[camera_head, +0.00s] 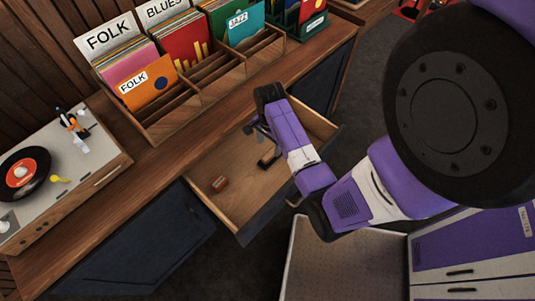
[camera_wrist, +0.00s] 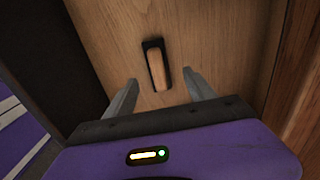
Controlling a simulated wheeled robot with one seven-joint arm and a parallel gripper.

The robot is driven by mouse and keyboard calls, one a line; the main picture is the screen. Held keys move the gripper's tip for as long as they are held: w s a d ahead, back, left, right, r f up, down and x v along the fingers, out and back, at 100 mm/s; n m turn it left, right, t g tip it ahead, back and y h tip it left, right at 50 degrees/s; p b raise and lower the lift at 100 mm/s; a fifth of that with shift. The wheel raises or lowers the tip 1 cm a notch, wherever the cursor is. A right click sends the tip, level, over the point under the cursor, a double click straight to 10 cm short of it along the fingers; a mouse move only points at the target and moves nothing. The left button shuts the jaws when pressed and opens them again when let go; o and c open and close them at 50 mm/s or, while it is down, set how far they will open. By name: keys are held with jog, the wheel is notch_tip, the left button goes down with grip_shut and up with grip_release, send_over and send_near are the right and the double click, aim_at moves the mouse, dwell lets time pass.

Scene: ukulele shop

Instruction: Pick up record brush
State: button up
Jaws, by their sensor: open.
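The record brush (camera_wrist: 157,68), a small oblong block with a light wooden back and a dark edge, lies on the wooden floor of an open drawer (camera_head: 203,161). In the head view a small dark thing (camera_head: 268,161) beside my wrist looks like the same brush, partly covered by my arm. My gripper (camera_wrist: 160,77) is open and empty above the drawer floor. In the wrist view its two fingers point toward the brush, which shows between and just beyond their tips. I cannot tell the exact height gap.
A small reddish-brown block (camera_head: 220,183) lies in the drawer's left part. Drawer walls surround the space. A record player (camera_head: 62,165) and a wooden record rack (camera_head: 213,78) stand on the counter above. The drawer floor between block and brush is clear.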

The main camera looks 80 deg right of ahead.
aim_at(271, 153)
jog(key=shift+s+f, duration=0.15)
jog(key=shift+f, duration=1.8)
jog(key=shift+s+f, duration=0.1)
jog(key=shift+f, duration=1.8)
grip_shut()
jog(key=shift+r, duration=0.1)
notch_tip(271, 153, up, 20)
jog(key=shift+p, duration=0.45)
jog(key=shift+d, duration=0.1)
